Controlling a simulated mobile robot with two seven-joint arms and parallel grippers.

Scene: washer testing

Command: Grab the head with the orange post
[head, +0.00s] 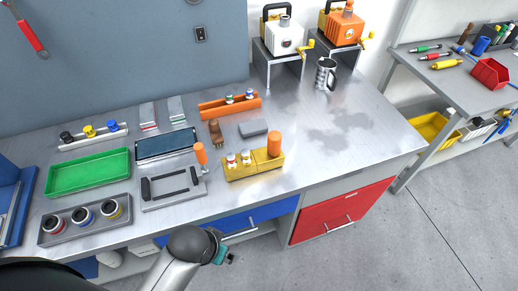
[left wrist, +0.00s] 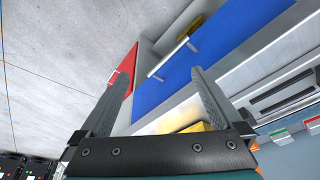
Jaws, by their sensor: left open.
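An orange post (head: 200,153) stands upright at the right edge of a grey frame fixture (head: 172,205). A wider orange cylinder (head: 274,143) stands on the right end of a yellow block (head: 240,173), beside two small capped heads, one with a red top (head: 231,160) and one white (head: 245,157). I cannot tell which orange piece is the named post. My left gripper (head: 222,254) is in front of the bench, below its front edge and apart from these things. Its fingers are spread and empty in the left wrist view (left wrist: 161,73). My right gripper is not in view.
The bench (head: 340,165) has free room on its right. A green tray (head: 88,172), a grey holder with several round pots (head: 120,228) and an orange rack (head: 222,107) stand on it. Blue (head: 265,217) and red (head: 330,218) drawers are below the edge.

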